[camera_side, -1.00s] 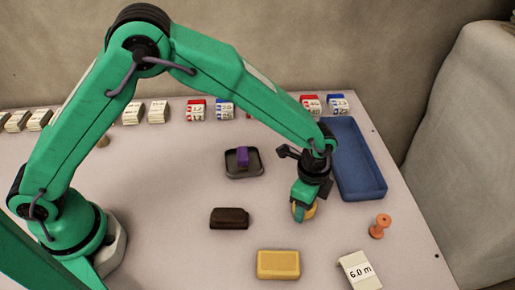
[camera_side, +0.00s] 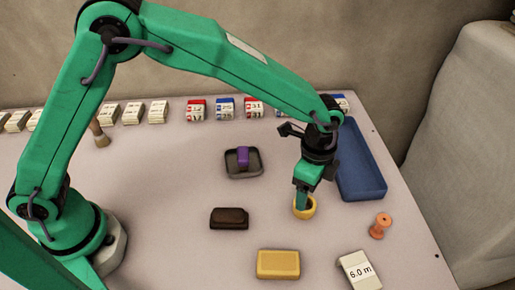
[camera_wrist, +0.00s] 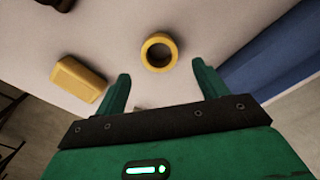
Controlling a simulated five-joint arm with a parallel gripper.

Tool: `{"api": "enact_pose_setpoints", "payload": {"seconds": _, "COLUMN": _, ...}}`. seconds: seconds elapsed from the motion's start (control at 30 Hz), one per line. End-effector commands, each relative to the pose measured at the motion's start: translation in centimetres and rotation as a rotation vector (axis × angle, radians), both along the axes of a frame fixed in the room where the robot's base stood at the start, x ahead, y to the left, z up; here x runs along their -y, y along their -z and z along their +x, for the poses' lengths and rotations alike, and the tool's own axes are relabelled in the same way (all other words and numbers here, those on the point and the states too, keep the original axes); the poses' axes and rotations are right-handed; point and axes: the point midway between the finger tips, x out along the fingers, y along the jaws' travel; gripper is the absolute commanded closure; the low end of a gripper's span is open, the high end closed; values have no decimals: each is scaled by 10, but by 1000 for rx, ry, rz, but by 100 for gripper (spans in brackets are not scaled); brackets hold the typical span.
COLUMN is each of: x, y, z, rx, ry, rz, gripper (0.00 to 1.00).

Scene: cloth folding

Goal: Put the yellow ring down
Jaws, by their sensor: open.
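The yellow ring (camera_side: 311,212) lies on the table, left of the blue tray's near end. In the wrist view the yellow ring (camera_wrist: 146,54) shows whole, its hole facing up, beyond the fingertips and between their lines. My gripper (camera_side: 303,200) is just above the ring in the side view, pointing down, and its fingers hide part of the ring. In the wrist view my gripper (camera_wrist: 160,72) has its two fingers spread wide with nothing between them.
A blue tray (camera_side: 375,187) stands at right. A dark dish (camera_side: 243,172) holds a purple piece (camera_side: 243,156). Labelled blocks line the back.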

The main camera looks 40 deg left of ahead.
Motion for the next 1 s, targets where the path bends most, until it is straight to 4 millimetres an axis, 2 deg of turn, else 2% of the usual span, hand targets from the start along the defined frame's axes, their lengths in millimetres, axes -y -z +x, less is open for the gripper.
{"api": "enact_pose_setpoints", "payload": {"seconds": 0.03, "x": 0, "y": -10, "z": 0, "rx": 3, "ry": 0, "rz": -2, "gripper": 28}}
{"api": "enact_pose_setpoints", "payload": {"seconds": 0.2, "x": 0, "y": -36, "z": 0, "rx": 2, "ry": 0, "rz": -2, "gripper": 28}}
{"api": "enact_pose_setpoints", "payload": {"seconds": 0.4, "x": 0, "y": -56, "z": 0, "rx": 0, "ry": 0, "rz": 0, "gripper": 28}}
{"api": "enact_pose_setpoints", "payload": {"seconds": 0.6, "x": 0, "y": -62, "z": 0, "rx": 0, "ry": 0, "rz": 0, "gripper": 28}}
{"api": "enact_pose_setpoints", "payload": {"seconds": 1.0, "x": 0, "y": -62, "z": 0, "rx": -1, "ry": 0, "rz": 1, "gripper": 28}}
